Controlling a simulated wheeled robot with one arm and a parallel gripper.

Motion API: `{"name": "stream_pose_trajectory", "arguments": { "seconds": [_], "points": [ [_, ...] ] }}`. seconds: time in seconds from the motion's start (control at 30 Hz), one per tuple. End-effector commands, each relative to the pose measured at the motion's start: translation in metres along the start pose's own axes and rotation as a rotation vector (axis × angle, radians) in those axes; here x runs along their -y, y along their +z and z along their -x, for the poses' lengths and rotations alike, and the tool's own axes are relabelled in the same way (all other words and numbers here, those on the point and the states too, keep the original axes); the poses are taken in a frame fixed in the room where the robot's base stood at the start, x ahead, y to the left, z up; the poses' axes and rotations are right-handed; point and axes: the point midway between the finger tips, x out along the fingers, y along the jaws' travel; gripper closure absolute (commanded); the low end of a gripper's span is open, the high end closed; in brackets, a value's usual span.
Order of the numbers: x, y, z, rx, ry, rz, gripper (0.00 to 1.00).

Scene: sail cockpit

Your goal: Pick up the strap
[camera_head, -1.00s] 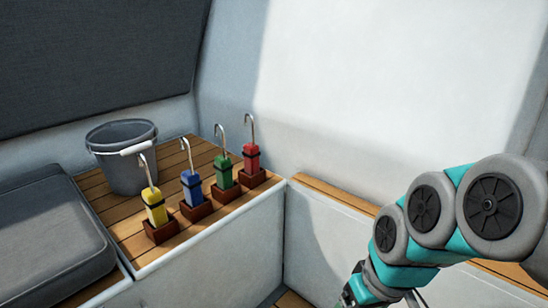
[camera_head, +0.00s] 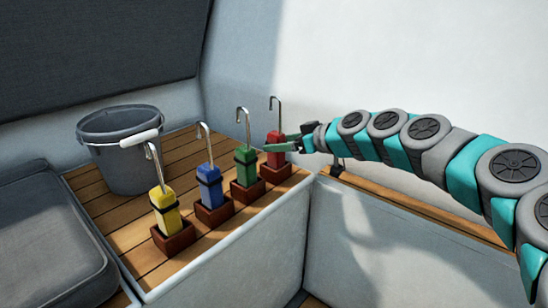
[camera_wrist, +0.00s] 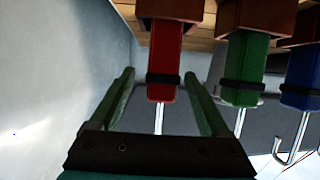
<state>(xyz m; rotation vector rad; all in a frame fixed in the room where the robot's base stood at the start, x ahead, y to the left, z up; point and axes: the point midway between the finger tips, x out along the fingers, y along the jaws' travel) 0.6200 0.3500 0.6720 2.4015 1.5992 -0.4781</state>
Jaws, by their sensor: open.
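Several straps with metal hooks stand upright in brown holders on a wooden-slatted ledge. In the head view they are yellow (camera_head: 164,209), blue (camera_head: 209,186), green (camera_head: 245,168) and red (camera_head: 274,148). My gripper (camera_head: 290,142) is open at the red strap, reaching in from the right. In the upside-down wrist view the red strap (camera_wrist: 164,62) lies between the two open fingers (camera_wrist: 160,76), with gaps on both sides. The green strap (camera_wrist: 243,65) and blue strap (camera_wrist: 300,70) are beyond the right finger in that view. Fingers partly hide the red strap in the head view.
A grey bucket (camera_head: 115,165) with a white handle grip stands behind the yellow strap. A dark grey cushion (camera_head: 42,245) is at the left. A pale wall (camera_head: 400,60) rises behind my arm, and a wood-topped bench (camera_head: 400,206) runs below it.

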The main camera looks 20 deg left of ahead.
Motion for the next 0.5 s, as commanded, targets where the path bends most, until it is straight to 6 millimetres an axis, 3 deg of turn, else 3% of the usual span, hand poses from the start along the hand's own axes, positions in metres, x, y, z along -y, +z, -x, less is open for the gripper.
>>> {"name": "stream_pose_trajectory", "arguments": {
  "seconds": [0.3,0.5],
  "points": [
    [0.003,0.001,-0.042,0.0,0.0,-0.001,0.2],
    [0.002,0.002,-0.053,0.001,0.002,0.0,0.2]
  ]
}}
